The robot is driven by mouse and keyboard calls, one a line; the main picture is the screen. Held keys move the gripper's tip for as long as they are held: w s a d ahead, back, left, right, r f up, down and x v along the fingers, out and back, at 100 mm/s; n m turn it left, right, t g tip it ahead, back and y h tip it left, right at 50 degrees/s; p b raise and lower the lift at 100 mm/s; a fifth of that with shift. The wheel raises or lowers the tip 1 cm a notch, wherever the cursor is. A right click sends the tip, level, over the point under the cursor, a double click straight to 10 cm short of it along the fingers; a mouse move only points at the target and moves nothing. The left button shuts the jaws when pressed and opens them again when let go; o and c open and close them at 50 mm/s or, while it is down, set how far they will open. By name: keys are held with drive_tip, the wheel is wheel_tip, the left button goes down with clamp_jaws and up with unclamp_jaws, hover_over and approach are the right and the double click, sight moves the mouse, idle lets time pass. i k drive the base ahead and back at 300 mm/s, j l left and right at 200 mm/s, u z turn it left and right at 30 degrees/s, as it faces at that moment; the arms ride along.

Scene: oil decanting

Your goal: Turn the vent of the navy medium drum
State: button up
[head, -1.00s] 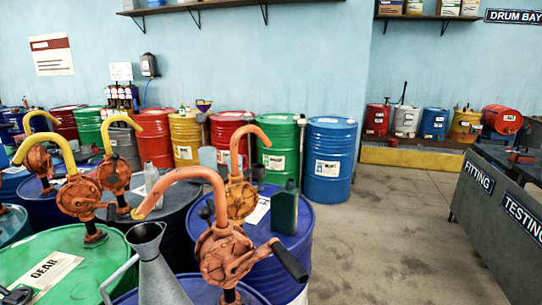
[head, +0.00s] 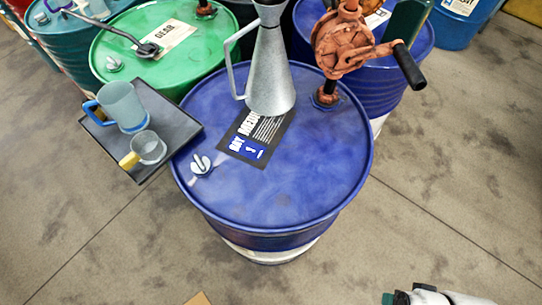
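The navy medium drum (head: 310,190) stands upright in the middle of the head view. Its black label (head: 262,140) reads in part "MEDI", partly covered by a metal funnel-topped can (head: 268,80) standing on the lid. The vent (head: 200,164) is a small pale winged fitting near the left rim of the lid. Nothing touches it. My gripper (head: 425,295) shows only in part at the bottom right edge, white and dark, well away from the drum. Its fingers cannot be made out.
An orange hand pump (head: 347,45) with a black crank stands at the drum's back right. A dark tray (head: 173,108) with a jug (head: 123,105) and a cup (head: 149,146) lies left of the vent. A green drum (head: 180,65) stands behind.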

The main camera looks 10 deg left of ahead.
sight(201, 167)
drive_tip(key=u, duration=0.5)
drive_tip(key=k+u, duration=0.2)
drive_tip(key=i+l, duration=0.05)
